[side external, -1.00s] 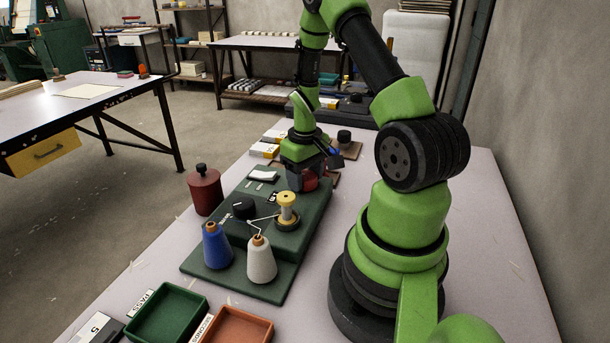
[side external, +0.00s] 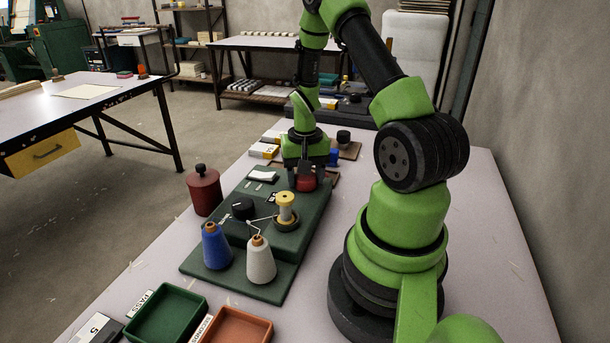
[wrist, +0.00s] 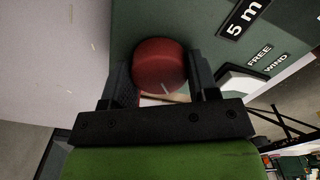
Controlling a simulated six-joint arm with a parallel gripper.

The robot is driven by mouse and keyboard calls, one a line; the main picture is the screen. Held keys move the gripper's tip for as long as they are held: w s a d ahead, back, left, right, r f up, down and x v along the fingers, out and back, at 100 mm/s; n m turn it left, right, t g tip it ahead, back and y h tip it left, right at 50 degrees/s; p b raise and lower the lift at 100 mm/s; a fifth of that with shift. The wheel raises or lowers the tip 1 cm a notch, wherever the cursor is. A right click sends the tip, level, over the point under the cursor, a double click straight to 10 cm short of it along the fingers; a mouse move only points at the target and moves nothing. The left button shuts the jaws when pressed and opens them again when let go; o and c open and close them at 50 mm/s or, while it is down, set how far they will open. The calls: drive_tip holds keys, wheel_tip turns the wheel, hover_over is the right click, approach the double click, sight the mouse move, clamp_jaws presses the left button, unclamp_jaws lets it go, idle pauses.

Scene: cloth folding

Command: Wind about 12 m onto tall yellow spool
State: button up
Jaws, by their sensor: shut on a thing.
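A yellow spool (side external: 286,205) stands upright on the green winding machine (side external: 232,262). A white thread cone (side external: 261,262) and a blue thread cone (side external: 216,247) stand in front of it. A thin pale line or guide runs between the white cone and the spool; its exact path is too small to tell. My gripper (side external: 301,183) is at the far end of the machine, shut on a red round knob (side external: 308,182). In the wrist view, the red knob (wrist: 160,66) with a white mark sits between the fingers, beside labels "5 m" and "FREE WIND".
A black knob (side external: 243,208) is on the machine left of the spool. A dark red canister (side external: 204,192) stands at its left edge. A green tray (side external: 167,314) and an orange tray (side external: 236,327) lie in front.

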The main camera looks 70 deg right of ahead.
idle(0.4)
drive_tip(key=o, duration=0.9)
drive_tip(key=shift+r, duration=0.15)
wheel_tip(320, 180, up, 10)
drive_tip(key=shift+f, duration=0.1)
